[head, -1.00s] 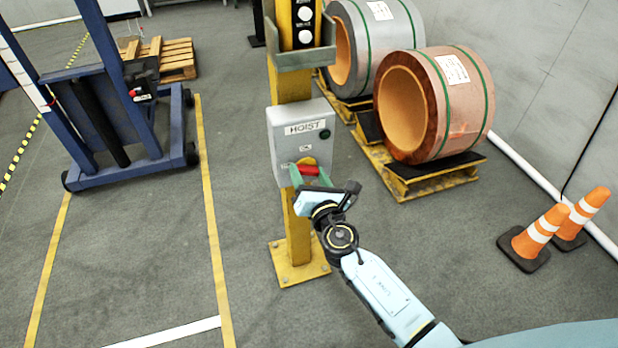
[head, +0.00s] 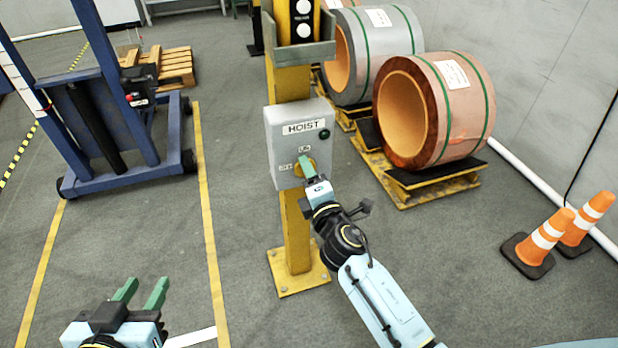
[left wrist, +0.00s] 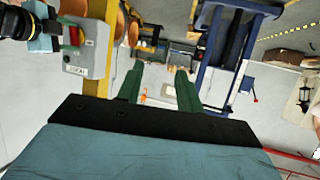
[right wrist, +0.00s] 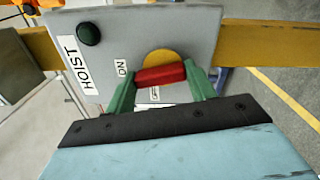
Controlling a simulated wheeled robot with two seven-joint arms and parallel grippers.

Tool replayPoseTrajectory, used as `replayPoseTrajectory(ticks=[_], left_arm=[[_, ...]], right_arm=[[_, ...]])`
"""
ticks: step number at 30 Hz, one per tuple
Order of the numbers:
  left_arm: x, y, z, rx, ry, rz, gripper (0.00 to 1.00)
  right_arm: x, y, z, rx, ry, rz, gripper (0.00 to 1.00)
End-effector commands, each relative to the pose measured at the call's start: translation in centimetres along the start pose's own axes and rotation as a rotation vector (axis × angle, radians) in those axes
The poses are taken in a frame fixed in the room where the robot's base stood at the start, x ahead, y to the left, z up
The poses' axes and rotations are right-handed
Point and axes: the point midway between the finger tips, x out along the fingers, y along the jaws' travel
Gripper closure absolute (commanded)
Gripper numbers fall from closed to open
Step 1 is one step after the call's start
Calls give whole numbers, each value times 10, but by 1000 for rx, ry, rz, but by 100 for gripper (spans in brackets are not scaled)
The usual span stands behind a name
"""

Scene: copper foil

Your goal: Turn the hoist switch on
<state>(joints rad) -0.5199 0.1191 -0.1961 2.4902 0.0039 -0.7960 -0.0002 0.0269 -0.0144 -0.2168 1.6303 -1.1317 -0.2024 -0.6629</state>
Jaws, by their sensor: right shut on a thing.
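The grey hoist box (head: 290,163) is on a yellow post, with a HOIST label, a dark green round lamp (head: 325,134) and ON and OFF labels. Its red switch handle (right wrist: 160,75) sits on a yellow disc (right wrist: 158,56). My right gripper (head: 306,166) (right wrist: 163,88) is shut on the handle, one green finger at each end. The handle lies upright along the box, one end towards the ON label (right wrist: 122,72). In the head view the gripper mostly hides it. My left gripper (head: 140,292) is open and empty, low at left; its fingers show in the left wrist view (left wrist: 158,88).
The yellow post (head: 293,235) stands on a bolted floor plate. A blue lifting frame (head: 125,173) is at left, a wooden pallet (head: 175,70) behind it. The floor between is clear.

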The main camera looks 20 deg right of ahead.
Motion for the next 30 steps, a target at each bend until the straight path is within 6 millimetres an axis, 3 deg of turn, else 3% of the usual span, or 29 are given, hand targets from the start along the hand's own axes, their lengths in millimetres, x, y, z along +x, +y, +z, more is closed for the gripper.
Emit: replayPoseTrajectory(ticks=[12, 29, 30], left_arm=[[1, 2, -11, 0, 66, 6, 64], [1, 3, -12, -1, 72, 7, 64], [1, 3, -12, -1, 72, 7, 64]], right_arm=[[0, 0, 0, 196, 1, -1, 68], [0, 0, 0, 228, 1, -1, 68], [0, 0, 0, 228, 1, -1, 43]])
